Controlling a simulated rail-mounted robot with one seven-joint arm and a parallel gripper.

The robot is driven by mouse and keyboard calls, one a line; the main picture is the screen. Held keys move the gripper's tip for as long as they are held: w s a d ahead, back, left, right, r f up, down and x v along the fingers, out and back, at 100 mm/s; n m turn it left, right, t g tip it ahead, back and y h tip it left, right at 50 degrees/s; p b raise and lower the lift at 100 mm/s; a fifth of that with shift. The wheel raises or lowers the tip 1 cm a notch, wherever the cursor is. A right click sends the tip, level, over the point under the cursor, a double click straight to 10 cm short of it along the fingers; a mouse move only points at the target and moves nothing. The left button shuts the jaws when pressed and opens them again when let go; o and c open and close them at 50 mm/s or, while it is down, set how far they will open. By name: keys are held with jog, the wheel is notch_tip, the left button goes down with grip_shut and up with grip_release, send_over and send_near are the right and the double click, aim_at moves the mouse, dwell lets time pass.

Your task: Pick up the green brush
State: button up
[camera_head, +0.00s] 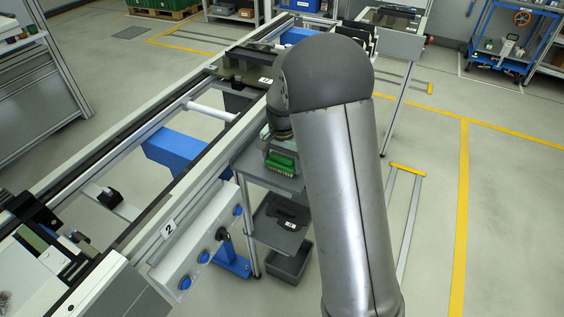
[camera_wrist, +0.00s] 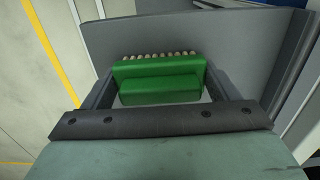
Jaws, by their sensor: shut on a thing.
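The green brush (camera_wrist: 160,88) has a block-shaped green body with a row of pale bristle tufts along its far edge. My gripper (camera_wrist: 161,85) has its two dark fingers on either side of the brush and is shut on it. In the head view the green brush (camera_head: 281,163) shows at the grey shelf cart, just left of my arm. My gripper is mostly hidden behind my arm there. I cannot tell whether the brush still touches the shelf.
The grey shelf cart (camera_head: 262,178) stands beside the conveyor (camera_head: 135,232). A dark item (camera_head: 287,212) lies on its lower shelf, above a grey bin (camera_head: 289,264). A control panel (camera_head: 205,243) with blue buttons is at the conveyor's side. Open floor lies to the right.

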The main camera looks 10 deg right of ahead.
notch_tip(320, 180, up, 3)
jog(key=s+a+r+b, duration=0.1)
jog(key=s+r+b, duration=0.1)
jog(key=s+r, duration=0.8)
jog(key=s, duration=0.4)
jog(key=shift+a, duration=0.15)
